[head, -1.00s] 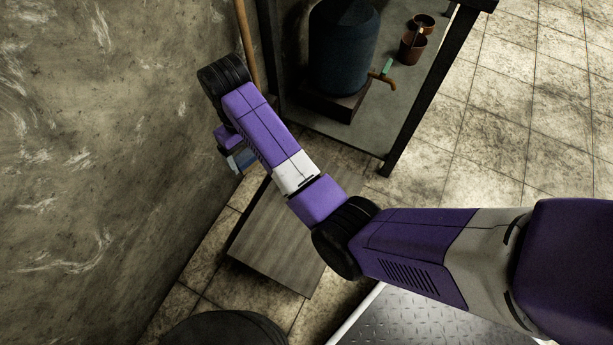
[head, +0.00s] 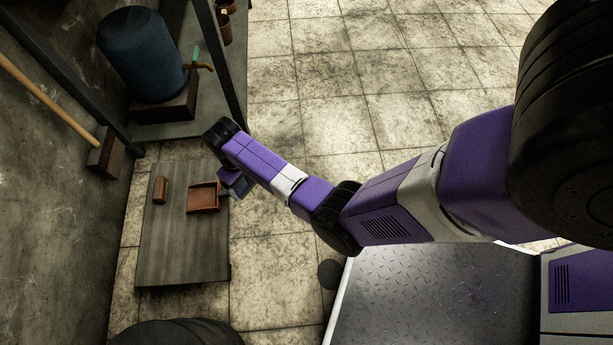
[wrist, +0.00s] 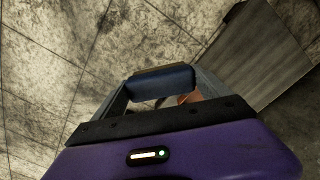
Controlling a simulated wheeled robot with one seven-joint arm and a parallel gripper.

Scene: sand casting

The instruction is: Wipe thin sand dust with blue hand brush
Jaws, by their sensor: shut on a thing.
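My gripper (wrist: 160,92) is shut on the blue hand brush (wrist: 162,80), whose dark blue body spans the gap between the fingers in the wrist view. In the head view the arm hides most of the gripper, and only a small bluish part (head: 238,187) shows below the wrist. The gripper hangs by the right edge of a low wooden board or table (head: 180,250), beside a brown dustpan-like tray (head: 203,199). I cannot make out a clear patch of thin sand dust in either view.
A small brown block (head: 160,189) lies on the board. A blue tank (head: 142,55) stands on a bench behind, with brown pots (head: 225,28) nearby. A wooden pole (head: 45,100) leans at the left wall. Tiled floor (head: 330,120) right of the board is open.

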